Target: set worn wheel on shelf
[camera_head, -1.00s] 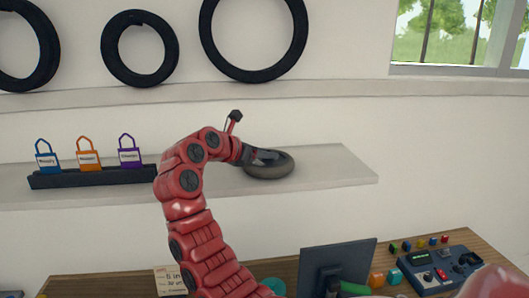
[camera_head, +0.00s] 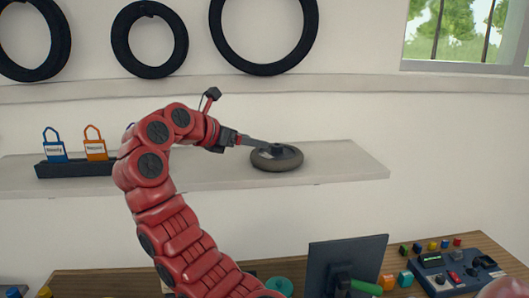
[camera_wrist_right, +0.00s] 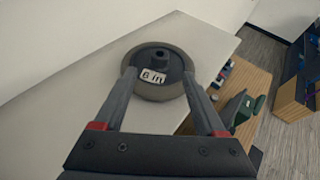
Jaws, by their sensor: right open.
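The worn wheel (camera_head: 287,163) is a grey-brown tyre with a dark hub, lying flat on the pale shelf (camera_head: 345,165). In the right wrist view the wheel (camera_wrist_right: 158,92) shows a white "6 in" label and an upright hub stub. My right gripper (camera_head: 262,146) is to the left of the hub, low over the wheel's near-left side. In the right wrist view its two fingers (camera_wrist_right: 158,74) are spread, with a gap on both sides of the hub and nothing held between them. My left gripper is not in view.
On the shelf's left stands a dark rack (camera_head: 75,168) with coloured tags, partly hidden by my arm. Tyres (camera_head: 150,40) hang above. Below is a wooden bench with a monitor (camera_head: 345,262) and a control box (camera_head: 455,270). The shelf right of the wheel is clear.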

